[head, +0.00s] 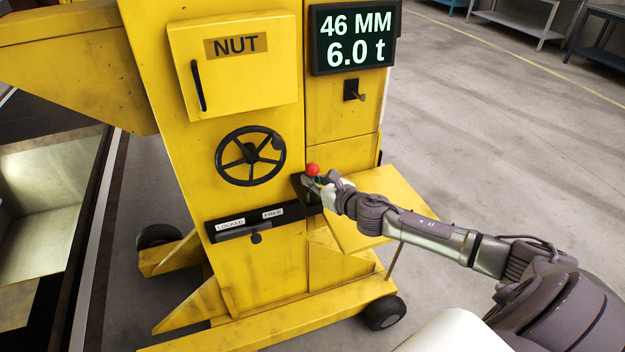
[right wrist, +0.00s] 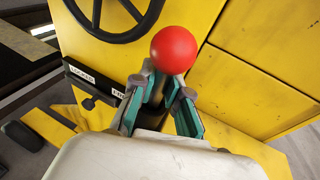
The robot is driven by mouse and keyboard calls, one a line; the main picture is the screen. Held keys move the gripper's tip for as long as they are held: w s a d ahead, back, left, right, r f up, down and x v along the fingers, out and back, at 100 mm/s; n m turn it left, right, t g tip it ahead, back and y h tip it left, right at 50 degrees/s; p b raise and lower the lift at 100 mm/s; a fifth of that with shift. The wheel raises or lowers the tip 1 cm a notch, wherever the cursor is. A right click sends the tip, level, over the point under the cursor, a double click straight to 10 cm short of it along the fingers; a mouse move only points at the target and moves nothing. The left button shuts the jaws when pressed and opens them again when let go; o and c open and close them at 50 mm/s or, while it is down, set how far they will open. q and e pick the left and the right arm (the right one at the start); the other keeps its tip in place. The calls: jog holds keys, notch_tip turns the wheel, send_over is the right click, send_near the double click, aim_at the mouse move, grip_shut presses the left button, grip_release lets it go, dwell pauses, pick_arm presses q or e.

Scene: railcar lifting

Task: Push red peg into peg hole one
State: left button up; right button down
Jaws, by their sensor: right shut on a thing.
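The red peg shows its round red head (head: 313,169) at the front of the yellow jack stand, beside the handwheel. In the right wrist view the red head (right wrist: 174,50) sits at the tips of my fingers, and the part below it is mostly hidden by them. My right gripper (head: 320,183) is shut on the peg; its fingers also show in the right wrist view (right wrist: 164,92). A black bracket (head: 300,186) lies just beside and below the gripper. I cannot make out peg hole one or whether the peg is in it. My left gripper is not in view.
The yellow stand holds a black handwheel (head: 250,156), a NUT box (head: 234,70), a display (head: 354,38) reading "46 MM 6.0 t", and a black slotted bar (head: 240,229) labelled LOCKED and FREE. A yellow shelf (head: 362,228) lies under my right forearm.

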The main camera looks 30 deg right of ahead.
jog(key=shift+f+b, duration=0.7)
jog(key=shift+f, duration=0.15)
jog(key=c, duration=1.1)
grip_release()
jog(key=shift+f, duration=0.1)
jog(key=shift+s+d, duration=0.1)
jog(key=v, duration=1.1)
jog(key=shift+s, duration=0.4)
